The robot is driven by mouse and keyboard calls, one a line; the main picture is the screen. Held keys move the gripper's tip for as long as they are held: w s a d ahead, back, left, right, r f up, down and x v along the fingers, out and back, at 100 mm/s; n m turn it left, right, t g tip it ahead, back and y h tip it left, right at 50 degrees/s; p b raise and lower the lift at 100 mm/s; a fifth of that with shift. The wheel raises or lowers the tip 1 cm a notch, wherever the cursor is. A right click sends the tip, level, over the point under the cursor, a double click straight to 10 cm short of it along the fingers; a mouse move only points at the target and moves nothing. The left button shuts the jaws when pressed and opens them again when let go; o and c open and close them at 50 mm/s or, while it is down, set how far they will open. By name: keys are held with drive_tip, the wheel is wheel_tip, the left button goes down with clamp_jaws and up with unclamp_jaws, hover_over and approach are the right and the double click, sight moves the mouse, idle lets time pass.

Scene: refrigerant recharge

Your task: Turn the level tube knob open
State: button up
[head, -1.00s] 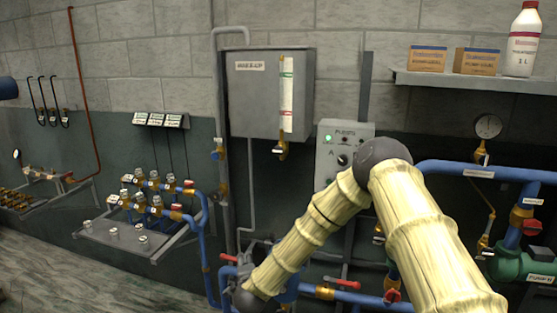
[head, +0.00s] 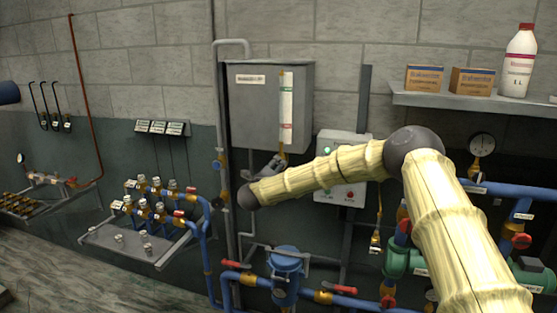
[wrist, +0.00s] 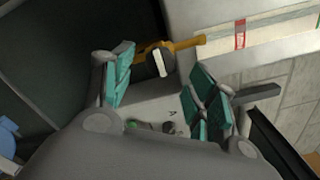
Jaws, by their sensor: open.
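The level tube (head: 287,105) is a pale vertical strip with a red band on the front of the grey tank (head: 255,120); its lower end and brass fitting sit just above my gripper. In the wrist view the tube (wrist: 262,35) runs off to the upper right. Its brass valve (wrist: 185,46) carries a small knob (wrist: 158,62), pale with a dark edge. My gripper (wrist: 160,82) is open with teal finger pads, one on each side of the knob's place in the picture; I cannot tell whether they touch it. In the head view my gripper (head: 265,168) is below the tank, mostly hiding the knob.
A grey control box (head: 343,150) is right of the tank, partly behind my arm. A blue filter housing (head: 286,265) and pipes with red handles lie below. A shelf (head: 440,101) with boxes and a bottle is upper right. A valve bench (head: 130,243) stands left.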

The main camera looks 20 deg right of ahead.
sight(278, 164)
drive_tip(key=shift+p+x, duration=1.3)
drive_tip(key=shift+x, duration=1.7)
drive_tip(key=c, duration=1)
drive_tip(key=shift+c, duration=0.2)
